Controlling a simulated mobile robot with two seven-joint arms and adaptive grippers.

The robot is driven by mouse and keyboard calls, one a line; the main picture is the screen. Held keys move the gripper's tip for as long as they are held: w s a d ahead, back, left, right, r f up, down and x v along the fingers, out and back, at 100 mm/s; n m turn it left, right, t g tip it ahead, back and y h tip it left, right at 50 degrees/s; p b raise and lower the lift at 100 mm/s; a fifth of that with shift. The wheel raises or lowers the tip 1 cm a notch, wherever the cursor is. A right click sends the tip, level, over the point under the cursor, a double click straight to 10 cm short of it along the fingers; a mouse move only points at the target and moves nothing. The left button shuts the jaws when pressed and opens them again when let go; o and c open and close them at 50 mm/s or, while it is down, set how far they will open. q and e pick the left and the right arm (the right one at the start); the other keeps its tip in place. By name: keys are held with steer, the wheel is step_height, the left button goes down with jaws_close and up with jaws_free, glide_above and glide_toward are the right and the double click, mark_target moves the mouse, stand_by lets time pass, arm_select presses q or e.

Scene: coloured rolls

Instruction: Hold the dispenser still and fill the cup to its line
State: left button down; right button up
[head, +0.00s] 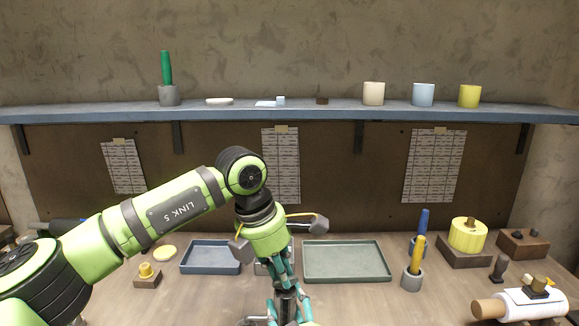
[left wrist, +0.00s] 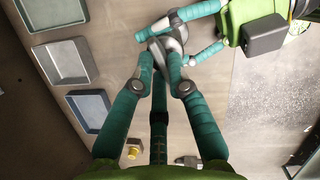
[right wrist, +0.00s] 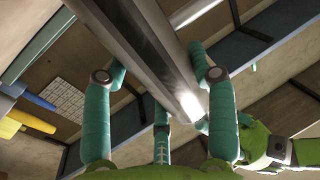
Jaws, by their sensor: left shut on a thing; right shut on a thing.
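In the left wrist view my left gripper (left wrist: 163,54) is shut on a grey, rounded metal thing (left wrist: 168,44). The teal fingers of my right gripper (left wrist: 195,25) reach the same spot from the right. In the right wrist view my right gripper (right wrist: 155,62) is shut around a long grey metal body (right wrist: 130,38) with a shiny edge. I cannot tell which held part is the dispenser and which the cup; no fill line shows. In the head view my left gripper (head: 284,272) points down at the front middle of the table and hides most of what is held.
A blue tray (head: 211,271) and a green tray (head: 346,280) lie behind the grippers. Cups (head: 373,94) line the wall shelf (head: 330,109).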

arm_select(q)
steer(key=c, duration=1.5)
jaws_free()
steer(key=shift+s+d, duration=0.25)
steer(key=shift+s, duration=0.1)
steer(key=shift+w+a+r, duration=0.1)
steer(key=shift+r, duration=1.4)
steer(key=shift+w+a+r, duration=0.1)
steer(key=shift+r, duration=1.4)
